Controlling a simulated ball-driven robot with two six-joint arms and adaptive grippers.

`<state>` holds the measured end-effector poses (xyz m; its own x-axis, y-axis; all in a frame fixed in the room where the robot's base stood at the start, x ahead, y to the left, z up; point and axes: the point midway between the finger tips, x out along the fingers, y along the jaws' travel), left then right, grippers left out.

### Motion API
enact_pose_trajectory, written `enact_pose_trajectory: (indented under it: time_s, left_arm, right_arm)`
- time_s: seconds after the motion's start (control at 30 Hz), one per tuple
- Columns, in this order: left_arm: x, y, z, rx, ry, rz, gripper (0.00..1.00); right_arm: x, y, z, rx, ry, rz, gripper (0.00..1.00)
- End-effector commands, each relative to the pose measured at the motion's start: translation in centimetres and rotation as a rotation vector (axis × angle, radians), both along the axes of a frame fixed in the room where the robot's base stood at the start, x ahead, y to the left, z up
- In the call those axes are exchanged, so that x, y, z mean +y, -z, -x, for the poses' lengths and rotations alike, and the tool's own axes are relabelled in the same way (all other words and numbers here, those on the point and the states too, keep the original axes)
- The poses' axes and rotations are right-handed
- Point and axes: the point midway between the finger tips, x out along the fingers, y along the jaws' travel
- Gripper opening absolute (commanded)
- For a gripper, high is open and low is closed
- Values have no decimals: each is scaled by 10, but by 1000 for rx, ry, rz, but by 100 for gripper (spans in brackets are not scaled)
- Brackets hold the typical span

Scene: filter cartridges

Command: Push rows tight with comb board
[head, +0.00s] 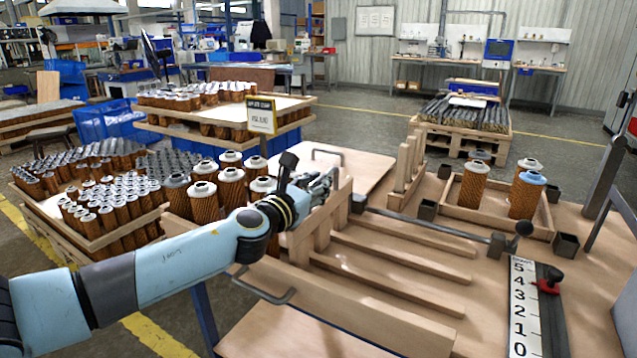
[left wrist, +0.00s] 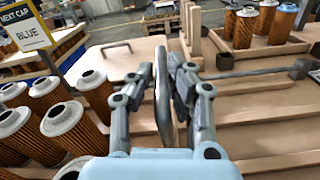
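The wooden comb board (head: 322,228) stands upright with its teeth down beside the front cartridge rows, at the left end of wooden lane strips (head: 400,250). My left gripper (head: 318,190) is at its upper part. In the left wrist view the fingers (left wrist: 163,85) close from both sides on a thin grey handle-like piece (left wrist: 161,105) at the board, seen edge-on. Brown ribbed cartridges with grey tops (head: 232,188) stand left of the board, and also show in the left wrist view (left wrist: 70,125). The arm hides some cartridges. My right gripper is not in view.
A shallow wooden tray (head: 490,217) holds a few cartridges, one blue-capped (head: 527,195). A numbered scale (head: 522,310) lies at right. A cap sign reading BLUE (left wrist: 25,28) stands at left.

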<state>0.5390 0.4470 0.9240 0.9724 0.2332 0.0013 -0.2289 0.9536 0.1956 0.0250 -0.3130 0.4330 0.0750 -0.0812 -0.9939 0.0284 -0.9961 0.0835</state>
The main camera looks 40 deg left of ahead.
Motion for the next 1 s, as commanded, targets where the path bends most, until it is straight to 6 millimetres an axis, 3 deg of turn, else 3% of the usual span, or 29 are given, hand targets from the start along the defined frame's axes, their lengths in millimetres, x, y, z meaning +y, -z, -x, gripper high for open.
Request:
enact_pose_trajectory:
  time_s: [0.1, 0.6, 0.73, 0.87, 1.0]
  left_arm:
    - [-1, 3, 1, 5, 2, 2, 36]
    - [-1, 3, 1, 5, 2, 1, 36]
    - [-1, 2, 3, 4, 2, 1, 36]
    - [-5, 3, 17, 5, 2, 1, 36]
    - [-12, 4, 46, 8, 4, 0, 36]
  right_arm:
    - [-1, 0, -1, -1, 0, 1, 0]
    - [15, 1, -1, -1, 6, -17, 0]
    - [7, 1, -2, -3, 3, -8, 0]
    - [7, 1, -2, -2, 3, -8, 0]
    - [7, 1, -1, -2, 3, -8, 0]
